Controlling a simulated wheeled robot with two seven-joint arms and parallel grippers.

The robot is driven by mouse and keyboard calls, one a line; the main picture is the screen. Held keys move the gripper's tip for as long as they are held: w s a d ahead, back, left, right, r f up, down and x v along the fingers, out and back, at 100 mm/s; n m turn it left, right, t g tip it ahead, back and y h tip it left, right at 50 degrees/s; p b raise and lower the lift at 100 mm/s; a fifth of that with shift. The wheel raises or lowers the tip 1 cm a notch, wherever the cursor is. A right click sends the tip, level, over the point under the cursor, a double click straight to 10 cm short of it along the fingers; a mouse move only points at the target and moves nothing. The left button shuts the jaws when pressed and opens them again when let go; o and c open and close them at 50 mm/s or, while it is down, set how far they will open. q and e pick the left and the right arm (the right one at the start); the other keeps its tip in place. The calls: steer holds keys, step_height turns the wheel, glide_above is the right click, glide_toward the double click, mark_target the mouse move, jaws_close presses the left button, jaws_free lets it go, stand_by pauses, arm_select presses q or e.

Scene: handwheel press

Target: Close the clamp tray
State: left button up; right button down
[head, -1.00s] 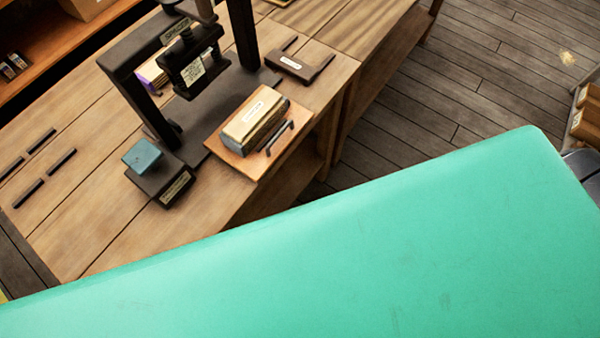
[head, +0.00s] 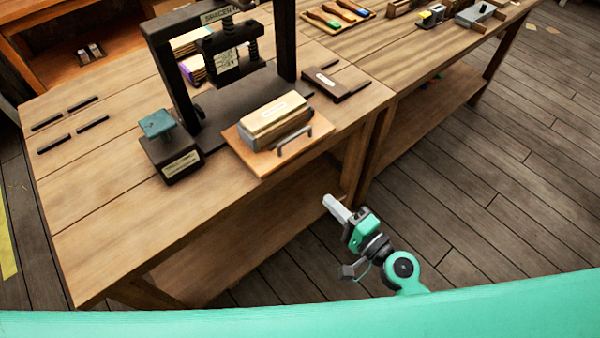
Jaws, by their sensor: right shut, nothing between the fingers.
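The clamp tray (head: 262,166) is a flat orange-brown wooden board with a dark grey bar handle (head: 294,138) near its front edge. It sticks out toward me from the black press (head: 178,92) on the workbench. A labelled block (head: 270,118), tan on top and grey below, lies on the tray. My right gripper (head: 329,201) is shut and empty, with light grey fingers pointing up and left. It shows below and to the right of the tray in the picture, in front of the bench and apart from the handle. My left gripper is not in view.
A dark box with a teal top (head: 157,124) stands left of the tray. A dark brown piece (head: 328,85) lies to its right. Several dark strips (head: 78,112) lie at the bench's left. Open floor (head: 440,190) lies right of my gripper.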

mark_target(287, 160)
steer(key=p+x, duration=0.4)
steer(key=x, duration=0.9)
steer(key=shift+w+a+p, duration=0.15)
steer(key=shift+w+p, duration=0.05)
steer(key=shift+p, duration=0.15)
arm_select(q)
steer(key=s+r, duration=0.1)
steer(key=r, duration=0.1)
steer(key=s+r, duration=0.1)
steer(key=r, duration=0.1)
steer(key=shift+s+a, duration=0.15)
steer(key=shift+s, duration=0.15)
arm_select(e)
steer(key=shift+w+a, duration=0.1)
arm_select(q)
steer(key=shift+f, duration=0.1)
arm_select(e)
steer(key=shift+b+x, duration=0.4)
steer(key=shift+x, duration=1.85)
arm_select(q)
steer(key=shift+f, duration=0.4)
arm_select(e)
steer(key=shift+f, duration=0.1)
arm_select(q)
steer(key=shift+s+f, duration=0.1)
